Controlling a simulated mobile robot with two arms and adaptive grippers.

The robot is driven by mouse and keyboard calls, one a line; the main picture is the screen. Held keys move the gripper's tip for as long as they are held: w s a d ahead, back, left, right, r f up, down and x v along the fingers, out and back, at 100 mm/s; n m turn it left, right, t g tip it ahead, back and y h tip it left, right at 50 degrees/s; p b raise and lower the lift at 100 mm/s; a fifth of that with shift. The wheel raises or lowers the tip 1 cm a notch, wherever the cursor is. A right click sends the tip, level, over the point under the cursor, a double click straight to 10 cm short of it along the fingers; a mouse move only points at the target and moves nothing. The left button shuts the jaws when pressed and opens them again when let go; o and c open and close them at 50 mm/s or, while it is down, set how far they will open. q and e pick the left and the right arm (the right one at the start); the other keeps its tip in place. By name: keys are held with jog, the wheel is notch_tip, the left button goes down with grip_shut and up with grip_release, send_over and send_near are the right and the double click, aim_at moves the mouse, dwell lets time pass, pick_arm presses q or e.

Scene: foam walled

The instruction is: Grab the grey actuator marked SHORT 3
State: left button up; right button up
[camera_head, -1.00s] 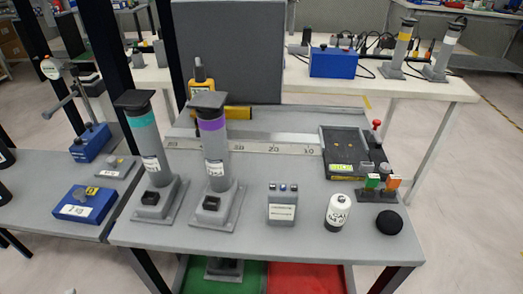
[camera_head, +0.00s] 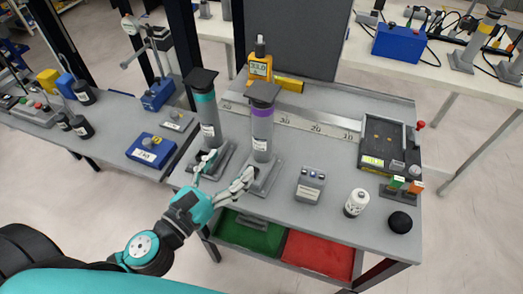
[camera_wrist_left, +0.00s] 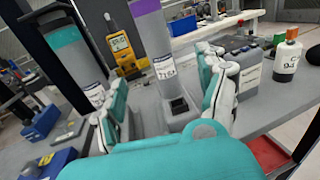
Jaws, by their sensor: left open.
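Two grey actuators stand upright on the grey bench, one with a teal band (camera_head: 209,125) and one with a purple band (camera_head: 262,138). Their white labels are too small to read surely, so I cannot tell which is marked SHORT 3. My left gripper (camera_head: 229,170) is open and empty, in front of the two actuators. In the left wrist view, the purple-banded actuator (camera_wrist_left: 173,62) shows between the spread fingers (camera_wrist_left: 165,95), with its base just beyond them. The teal-banded actuator (camera_wrist_left: 77,60) stands left of it there. My right gripper is not in view.
A small grey box (camera_head: 310,186), a white cylinder (camera_head: 356,203) and a black dome (camera_head: 400,222) stand on the right. A yellow meter (camera_head: 260,68) is behind. Green (camera_head: 250,237) and red (camera_head: 317,253) trays lie below. More actuators (camera_head: 487,30) stand on the far bench.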

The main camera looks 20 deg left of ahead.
aim_at(256, 135)
pick_arm(q)
jog(key=p+x, duration=0.1)
jog(key=x, duration=0.2)
jog(key=p+x, duration=0.1)
jog(key=x, duration=0.3)
jog(key=shift+w+r, duration=0.1)
jog(key=shift+r, duration=0.1)
jog(key=p+x, duration=0.2)
jog(key=x, duration=0.3)
jog(key=shift+w+a+f, duration=0.1)
jog(key=shift+w+a, duration=0.05)
jog(key=shift+w, duration=0.1)
jog(key=shift+w+f, duration=0.15)
jog(key=shift+w, duration=0.25)
jog(key=shift+s, duration=0.1)
jog(key=shift+c, duration=1)
grip_shut()
